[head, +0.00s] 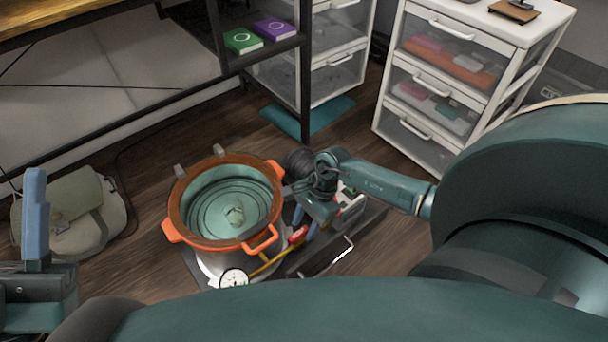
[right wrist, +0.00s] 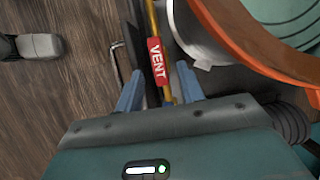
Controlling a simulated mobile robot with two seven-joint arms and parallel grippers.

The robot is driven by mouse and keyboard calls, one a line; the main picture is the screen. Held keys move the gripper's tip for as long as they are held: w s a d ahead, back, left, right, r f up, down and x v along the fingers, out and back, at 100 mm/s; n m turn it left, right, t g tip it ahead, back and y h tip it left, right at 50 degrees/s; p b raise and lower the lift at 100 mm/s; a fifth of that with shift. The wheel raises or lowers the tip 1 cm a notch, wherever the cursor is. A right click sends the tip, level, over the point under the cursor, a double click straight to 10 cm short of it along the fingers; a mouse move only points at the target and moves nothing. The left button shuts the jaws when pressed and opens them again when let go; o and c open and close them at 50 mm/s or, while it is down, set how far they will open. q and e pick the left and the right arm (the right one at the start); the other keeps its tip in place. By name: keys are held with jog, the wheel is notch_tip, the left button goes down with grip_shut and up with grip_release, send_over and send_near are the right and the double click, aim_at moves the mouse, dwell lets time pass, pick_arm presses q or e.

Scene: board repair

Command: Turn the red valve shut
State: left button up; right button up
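The red valve piece, marked VENT (right wrist: 156,58), lies along a thin yellow pipe (right wrist: 151,18) beside the pot. In the head view the red piece (head: 298,235) shows small at the pot's lower right. My right gripper (right wrist: 158,72) is open, its two blue fingers apart on either side of the yellow line, near the lower end of the red piece. Whether they touch it I cannot tell. In the head view my right gripper (head: 306,222) reaches down beside the pot. My left gripper (head: 36,210) is at the left edge, with one blue finger visible.
An orange pot (head: 177,205) stands on a silver base with a white gauge (head: 234,278) in front. A bent metal rod (head: 343,250) lies to the right. A bag (head: 75,215) lies at left; drawers (head: 452,45) stand at the back right.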

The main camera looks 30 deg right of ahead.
jog(key=shift+a+f, duration=0.2)
jog(key=shift+f, duration=0.2)
grip_shut()
